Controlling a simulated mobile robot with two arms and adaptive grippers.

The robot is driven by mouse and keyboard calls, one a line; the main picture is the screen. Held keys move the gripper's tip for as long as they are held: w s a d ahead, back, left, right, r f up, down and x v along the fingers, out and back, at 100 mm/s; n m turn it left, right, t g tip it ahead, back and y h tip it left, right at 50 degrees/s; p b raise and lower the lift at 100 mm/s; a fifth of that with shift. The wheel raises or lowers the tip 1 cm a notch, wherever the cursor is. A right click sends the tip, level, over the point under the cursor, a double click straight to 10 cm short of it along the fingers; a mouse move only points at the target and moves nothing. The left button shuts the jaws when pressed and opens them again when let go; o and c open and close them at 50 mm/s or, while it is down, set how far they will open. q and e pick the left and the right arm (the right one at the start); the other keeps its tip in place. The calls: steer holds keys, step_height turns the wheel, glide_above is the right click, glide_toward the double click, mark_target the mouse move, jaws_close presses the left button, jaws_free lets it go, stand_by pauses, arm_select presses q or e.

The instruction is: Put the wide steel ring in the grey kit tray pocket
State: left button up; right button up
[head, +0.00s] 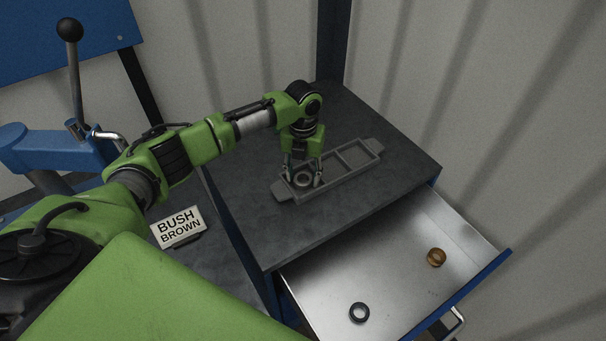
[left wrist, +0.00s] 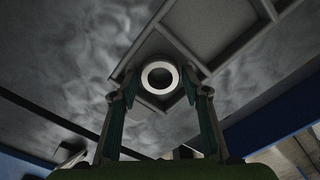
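The wide steel ring (head: 303,180) is a pale, thick ring lying in the near-left end pocket of the grey kit tray (head: 281,193). In the left wrist view the ring (left wrist: 160,65) shows face-on against the pocket floor. My left gripper (head: 304,181) points down over that pocket, with one finger on each side of the ring. In the left wrist view its fingertips (left wrist: 160,80) stand apart, with a small gap seen beside the ring. The other tray pockets look empty. My right gripper is not in view.
The tray lies on a dark cabinet top (head: 355,115). A "BUSH BROWN" sign (head: 179,228) stands left. A blue lever press (head: 45,150) is further left.

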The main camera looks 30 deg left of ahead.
mark_target(304, 178)
arm_select(q)
step_height(304, 178, up, 12)
steer(key=b, duration=0.3)
steer(key=shift+r, duration=0.15)
stand_by(0.6)
